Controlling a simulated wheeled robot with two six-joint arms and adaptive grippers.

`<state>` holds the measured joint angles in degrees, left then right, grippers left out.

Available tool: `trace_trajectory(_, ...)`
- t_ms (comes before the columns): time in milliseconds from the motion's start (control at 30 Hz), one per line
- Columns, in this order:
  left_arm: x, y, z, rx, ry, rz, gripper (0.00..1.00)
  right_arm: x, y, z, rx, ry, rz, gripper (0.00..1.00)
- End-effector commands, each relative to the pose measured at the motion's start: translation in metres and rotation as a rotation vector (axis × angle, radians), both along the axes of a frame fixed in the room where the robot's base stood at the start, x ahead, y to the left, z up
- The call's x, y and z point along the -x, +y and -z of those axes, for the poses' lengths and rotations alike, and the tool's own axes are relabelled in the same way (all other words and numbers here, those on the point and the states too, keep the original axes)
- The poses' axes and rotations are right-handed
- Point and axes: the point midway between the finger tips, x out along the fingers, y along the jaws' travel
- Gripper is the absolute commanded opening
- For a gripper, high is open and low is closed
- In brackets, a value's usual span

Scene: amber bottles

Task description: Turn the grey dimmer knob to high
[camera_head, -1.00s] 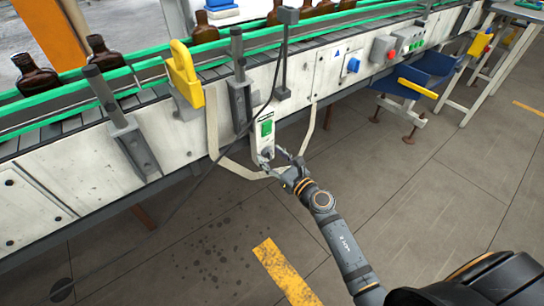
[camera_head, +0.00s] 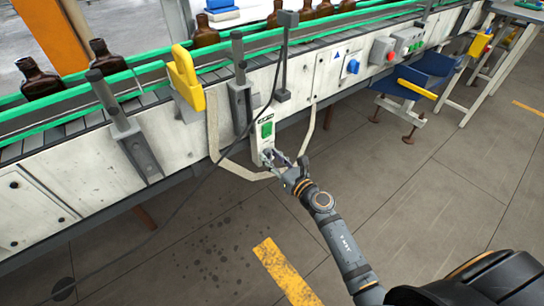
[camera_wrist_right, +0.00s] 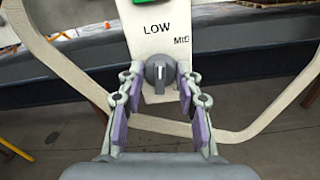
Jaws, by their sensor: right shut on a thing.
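The grey dimmer knob (camera_wrist_right: 160,72) sits on a narrow white control box (camera_head: 262,138), which hangs from the conveyor's side. In the right wrist view, LOW is printed above the knob and MID to its upper right. A pale mark on the knob's face points about straight up, toward LOW. No HIGH label shows. My right gripper (camera_wrist_right: 160,80) is shut on the knob, one finger on each side. In the head view this gripper (camera_head: 276,160) is at the box's lower end, partly covering the knob. My left gripper is not in view.
A green button (camera_head: 267,129) is on the box above the knob. A pale strap (camera_head: 236,169) loops down around the box. The conveyor (camera_head: 60,165) carries several amber bottles. A blue chair-like item (camera_head: 420,80) stands at right. The floor around my right arm is clear.

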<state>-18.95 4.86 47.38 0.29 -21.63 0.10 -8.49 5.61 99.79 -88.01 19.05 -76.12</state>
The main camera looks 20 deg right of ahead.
Motion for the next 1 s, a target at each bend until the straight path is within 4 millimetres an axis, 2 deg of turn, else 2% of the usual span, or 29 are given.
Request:
trace_trajectory(467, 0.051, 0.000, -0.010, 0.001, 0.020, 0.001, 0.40, 0.000, -0.001, -0.002, -0.418, 0.154, 0.001, 0.03)
trace_trajectory(1000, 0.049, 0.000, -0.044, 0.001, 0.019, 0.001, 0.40, 0.000, -0.001, -0.002, -0.902, 0.330, 0.001, 0.03)
